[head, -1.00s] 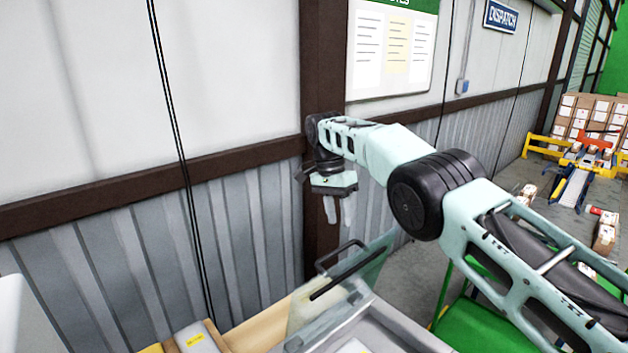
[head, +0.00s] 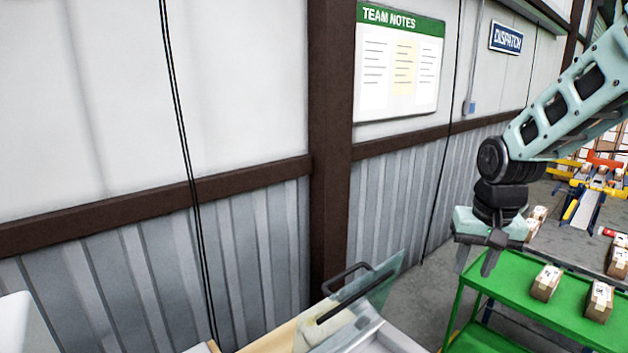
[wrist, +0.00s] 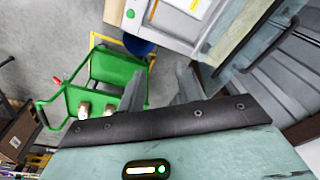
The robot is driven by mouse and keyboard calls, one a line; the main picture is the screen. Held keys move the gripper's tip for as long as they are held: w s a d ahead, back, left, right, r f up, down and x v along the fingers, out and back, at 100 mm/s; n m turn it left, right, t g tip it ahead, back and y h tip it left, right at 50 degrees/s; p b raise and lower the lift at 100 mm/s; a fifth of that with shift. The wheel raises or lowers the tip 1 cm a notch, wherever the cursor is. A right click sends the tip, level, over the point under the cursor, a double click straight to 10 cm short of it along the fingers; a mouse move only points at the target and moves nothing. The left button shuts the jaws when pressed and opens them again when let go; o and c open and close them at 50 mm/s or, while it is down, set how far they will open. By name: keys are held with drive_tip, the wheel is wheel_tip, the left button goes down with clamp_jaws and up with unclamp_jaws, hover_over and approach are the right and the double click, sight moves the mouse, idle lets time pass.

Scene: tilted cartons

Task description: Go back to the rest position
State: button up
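My gripper (head: 477,263) hangs at the right of the head view, pointing down, in front of the near left corner of a green cart. Its two fingers are apart with nothing between them. The wrist view also shows the parted, empty fingers of my gripper (wrist: 160,88), with the floor and the green cart beyond them.
The green cart (head: 503,283) carries small cartons (head: 546,282), (head: 599,300). A raised clear lid with a black handle (head: 345,292) stands at the bottom centre. A ribbed wall (head: 150,270) closes the left side. A conveyor (head: 583,208) stands far right.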

drive_tip(key=s+d+f+n+t, duration=0.1)
drive_tip(key=s+d+f+n, duration=0.15)
drive_tip(key=s, duration=1.05)
drive_tip(key=s+a+f+n+g+b, duration=0.1)
drive_tip(key=s+a+f+n+b, duration=0.3)
drive_tip(key=s+a+f+b, duration=0.3)
drive_tip(key=s+a+f+n+g+b, duration=0.1)
drive_tip(key=s+a+f+n+b, duration=0.3)
drive_tip(key=a+f+b, duration=0.7)
drive_tip(key=shift+s+f+b, duration=0.45)
drive_tip(key=shift+s+b, duration=0.95)
drive_tip(key=shift+b, duration=0.35)
